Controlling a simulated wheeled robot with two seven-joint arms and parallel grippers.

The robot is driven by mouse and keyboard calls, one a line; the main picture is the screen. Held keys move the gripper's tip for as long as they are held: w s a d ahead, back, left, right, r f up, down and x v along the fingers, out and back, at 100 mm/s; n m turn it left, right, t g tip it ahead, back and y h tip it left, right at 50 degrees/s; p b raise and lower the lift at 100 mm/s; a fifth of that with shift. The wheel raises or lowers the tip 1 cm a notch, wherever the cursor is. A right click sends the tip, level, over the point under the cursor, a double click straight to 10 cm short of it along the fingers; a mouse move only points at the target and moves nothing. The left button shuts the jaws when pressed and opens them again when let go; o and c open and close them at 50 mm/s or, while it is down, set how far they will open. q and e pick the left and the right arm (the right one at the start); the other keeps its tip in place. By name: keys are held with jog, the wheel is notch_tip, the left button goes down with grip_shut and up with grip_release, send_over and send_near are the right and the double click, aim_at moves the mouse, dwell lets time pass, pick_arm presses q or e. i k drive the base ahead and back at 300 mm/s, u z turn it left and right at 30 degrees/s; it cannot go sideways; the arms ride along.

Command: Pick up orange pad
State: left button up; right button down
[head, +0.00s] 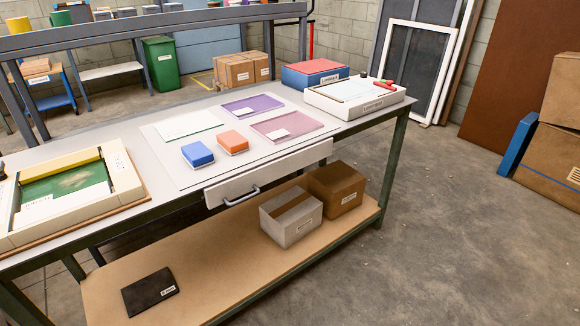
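Nothing covers the orange pad. Neither of my grippers shows in the head view.
A drawer (293,167) with a handle juts from the bench front. A green-bedded frame (66,190) stands at left and a white box (355,96) at right. A red-topped blue box (315,73) is behind. The lower shelf (223,277) holds two boxes and a black folder.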

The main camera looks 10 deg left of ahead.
aim_at(233, 143)
jog(key=z, duration=1.75)
jog(key=i, duration=0.45)
jog(key=u, duration=0.75)
jog(key=i, duration=1.05)
jog(key=u, duration=0.6)
